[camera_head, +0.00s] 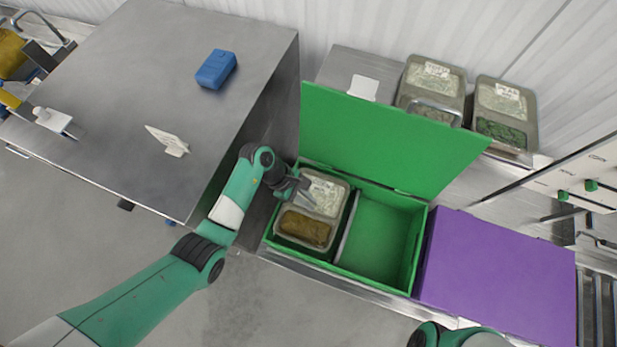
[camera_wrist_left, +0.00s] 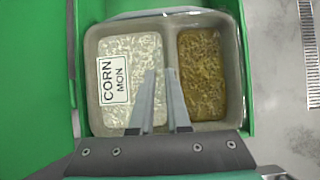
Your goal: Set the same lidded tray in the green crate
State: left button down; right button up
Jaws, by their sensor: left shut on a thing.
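The lidded tray (camera_head: 305,234) has a pale rice compartment and a brown compartment under a clear lid. It is inside the left half of the open green crate (camera_head: 396,284). In the left wrist view, the tray (camera_wrist_left: 91,60) carries a label reading CORN MON. My left gripper (camera_head: 307,198) is shut on the tray from above; its fingers (camera_wrist_left: 160,98) show over the middle, between the two compartments. Whether the tray rests on the crate floor is hidden. My right gripper is not in view; only part of that arm shows at the bottom edge.
The crate's green lid (camera_head: 395,140) stands open behind it. A thin grey upright edge (camera_head: 347,228) lies beside the tray; the right half is empty. A purple crate (camera_head: 497,267) stands to the right. Two filled trays (camera_head: 433,85) (camera_head: 506,104) sit behind. A steel cabinet (camera_head: 130,70) is left.

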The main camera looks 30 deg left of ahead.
pick_arm(q)
notch_tip(320, 180, down, 8)
jog(key=b, duration=0.5)
jog(key=shift+r, duration=0.25)
jog(key=shift+f+b, duration=0.15)
jog(key=shift+b, duration=0.2)
jog(key=shift+f, duration=0.55)
dwell(1.2)
jog(key=shift+c, duration=1.6)
grip_release()
jog(key=shift+r, duration=0.1)
notch_tip(320, 180, up, 8)
jog(key=p, duration=0.7)
jog(key=shift+p, duration=0.4)
